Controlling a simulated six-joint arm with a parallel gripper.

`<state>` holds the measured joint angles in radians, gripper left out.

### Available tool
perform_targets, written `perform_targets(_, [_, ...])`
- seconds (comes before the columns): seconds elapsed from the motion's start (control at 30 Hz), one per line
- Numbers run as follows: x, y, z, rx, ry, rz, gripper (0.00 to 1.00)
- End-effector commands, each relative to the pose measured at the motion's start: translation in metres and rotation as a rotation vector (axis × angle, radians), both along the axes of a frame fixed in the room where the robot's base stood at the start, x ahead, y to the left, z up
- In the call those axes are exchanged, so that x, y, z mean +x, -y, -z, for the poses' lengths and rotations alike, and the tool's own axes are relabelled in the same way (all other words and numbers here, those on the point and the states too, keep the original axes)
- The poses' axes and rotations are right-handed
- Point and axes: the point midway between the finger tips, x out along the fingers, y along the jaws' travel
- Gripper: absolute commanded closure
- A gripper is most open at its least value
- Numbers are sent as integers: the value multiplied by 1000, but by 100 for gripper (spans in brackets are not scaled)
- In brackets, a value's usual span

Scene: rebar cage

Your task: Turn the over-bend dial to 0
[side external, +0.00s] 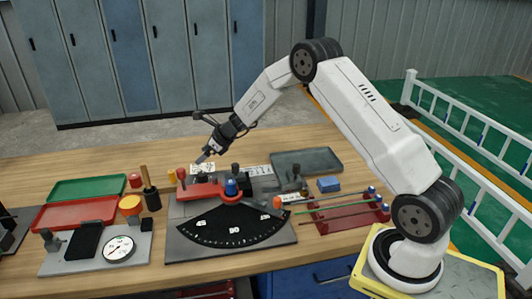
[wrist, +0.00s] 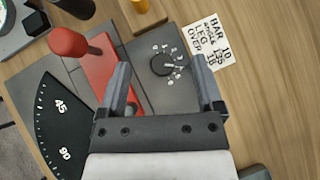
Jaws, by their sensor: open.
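The over-bend dial (wrist: 161,66) is a small round black knob on a grey plate, ringed by small white marks too small to read. A white pointer line on the knob points to the right in the wrist view. My gripper (wrist: 160,68) is open and empty, its two fingers on either side of the dial in that view. In the side external view my gripper (side external: 202,159) hangs above the bending fixture, tilted down to the left. The gap between fingertips and dial cannot be judged exactly, and the dial is not clearly visible from the side.
A red lever (wrist: 108,72) with a red knob (wrist: 68,41) lies left of the dial, beside a black angle scale (side external: 232,225). A handwritten card (wrist: 209,45) lies to the right. A red rack with bars (side external: 345,215) and a grey tray (side external: 307,161) stand rightward.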

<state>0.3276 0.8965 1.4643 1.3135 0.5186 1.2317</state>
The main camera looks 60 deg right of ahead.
Motion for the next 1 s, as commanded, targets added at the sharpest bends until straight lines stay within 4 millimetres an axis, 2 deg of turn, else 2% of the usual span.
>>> perform_targets(0.27, [0,0,26,0,-2,-1,15])
perform_targets(0.57, [-1,0,68,-1,-3,-1,15])
perform_targets(1.0, [19,-9,87,-2,0,-3,15])
